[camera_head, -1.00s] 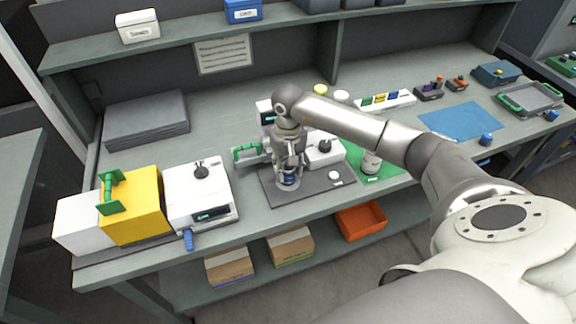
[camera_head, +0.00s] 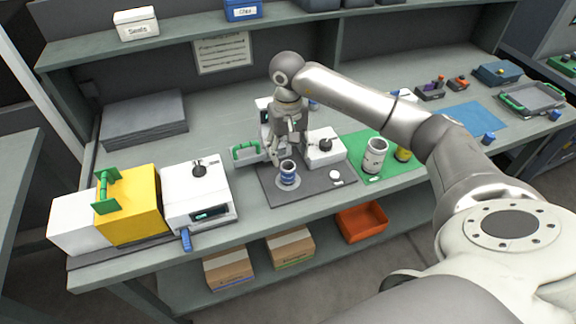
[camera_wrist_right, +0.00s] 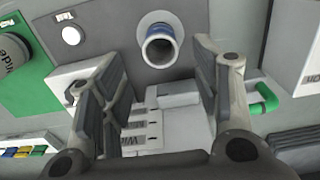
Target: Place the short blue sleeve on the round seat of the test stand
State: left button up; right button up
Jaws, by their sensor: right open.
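The short blue sleeve (camera_head: 288,167) stands upright on the round seat (camera_head: 288,184) of the dark test stand plate (camera_head: 315,190). In the right wrist view, the sleeve (camera_wrist_right: 158,42) shows its open end, with the pale seat ring around its base. My right gripper (camera_head: 286,153) is open and empty, above and behind the sleeve, apart from it. In the wrist view its two fingers (camera_wrist_right: 160,62) are spread wide, with the sleeve beyond the tips. My left gripper is not in view.
A white block with a dark knob (camera_head: 325,147) and a white button (camera_head: 335,177) are on the stand. A white canister (camera_head: 375,156) stands on a green mat (camera_head: 402,170) to the right. A white device (camera_head: 197,195) and a yellow box (camera_head: 130,207) stand left.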

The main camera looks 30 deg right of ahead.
notch_tip(320, 180, up, 6)
jog(key=shift+f+b, duration=0.1)
jog(key=shift+b, duration=0.5)
dwell(0.7)
